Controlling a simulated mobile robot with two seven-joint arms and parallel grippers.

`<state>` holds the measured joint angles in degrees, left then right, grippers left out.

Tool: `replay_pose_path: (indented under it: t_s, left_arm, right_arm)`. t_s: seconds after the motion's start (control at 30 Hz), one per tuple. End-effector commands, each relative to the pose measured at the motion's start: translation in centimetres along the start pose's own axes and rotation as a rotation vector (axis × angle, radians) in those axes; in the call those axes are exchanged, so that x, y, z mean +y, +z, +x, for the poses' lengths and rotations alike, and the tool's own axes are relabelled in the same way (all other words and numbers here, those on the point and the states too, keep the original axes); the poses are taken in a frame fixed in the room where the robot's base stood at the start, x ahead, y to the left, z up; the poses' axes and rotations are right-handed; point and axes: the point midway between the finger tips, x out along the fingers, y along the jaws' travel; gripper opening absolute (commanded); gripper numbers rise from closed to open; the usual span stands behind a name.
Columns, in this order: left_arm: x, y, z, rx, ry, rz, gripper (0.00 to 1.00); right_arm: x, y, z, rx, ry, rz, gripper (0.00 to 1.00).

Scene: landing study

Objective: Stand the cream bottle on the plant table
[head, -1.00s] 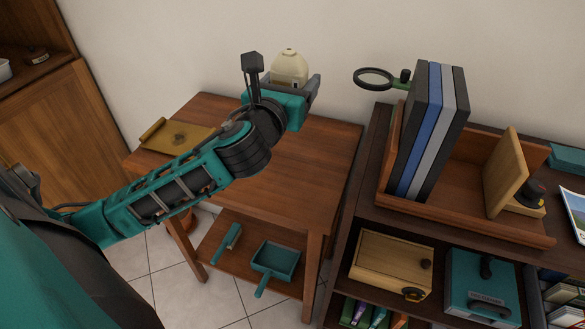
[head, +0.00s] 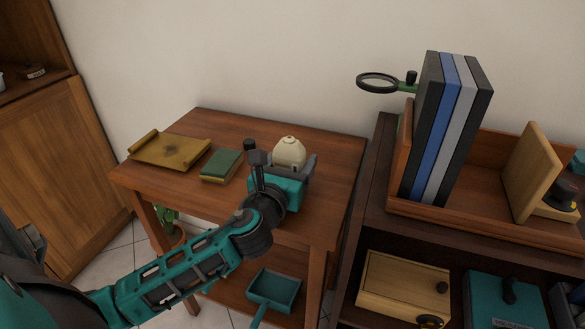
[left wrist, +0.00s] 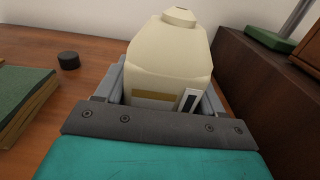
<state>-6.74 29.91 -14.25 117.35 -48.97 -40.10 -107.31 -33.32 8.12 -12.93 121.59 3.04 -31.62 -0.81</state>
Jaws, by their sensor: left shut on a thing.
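The cream bottle (head: 289,152) is upright between the jaws of my left gripper (head: 283,172), over the right part of the wooden table top (head: 215,129). In the left wrist view the bottle (left wrist: 170,55) fills the space between the jaws, with a tan and dark label low on its side. My left gripper is shut on it. The bottle's base is hidden behind the gripper, so I cannot tell whether it touches the table. My right gripper is not in view.
A green book (head: 222,165) and a tan scroll-ended tray (head: 170,150) lie on the table's left part. A small black cylinder (head: 250,146) stands left of the bottle. A dark shelf (head: 375,185) with upright binders (head: 440,130) and a magnifier (head: 380,82) rises on the right.

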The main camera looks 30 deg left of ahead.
Motion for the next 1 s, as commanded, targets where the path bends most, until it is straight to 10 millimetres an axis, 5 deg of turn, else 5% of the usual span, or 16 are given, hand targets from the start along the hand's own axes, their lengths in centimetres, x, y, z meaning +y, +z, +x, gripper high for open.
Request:
replay_pose_path:
  t_s: [0.33, 0.37, 0.6, 1.0]
  left_arm:
    - [0.01, -0.22, 0.02, -0.002, 0.0, 0.001, 0.32]
    - [0.01, -0.15, 0.01, -0.002, 0.0, 0.001, 0.71]
    - [0.01, -0.14, 0.0, -0.001, 0.0, 0.001, 0.94]
    - [-0.03, 0.13, -0.89, 0.001, -0.002, 0.001, 0.94]
  right_arm:
    - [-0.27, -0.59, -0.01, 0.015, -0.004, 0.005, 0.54]
    - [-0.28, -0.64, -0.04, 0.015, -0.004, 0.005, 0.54]
    - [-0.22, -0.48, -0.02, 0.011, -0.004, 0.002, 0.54]
    - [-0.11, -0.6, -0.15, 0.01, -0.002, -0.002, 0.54]
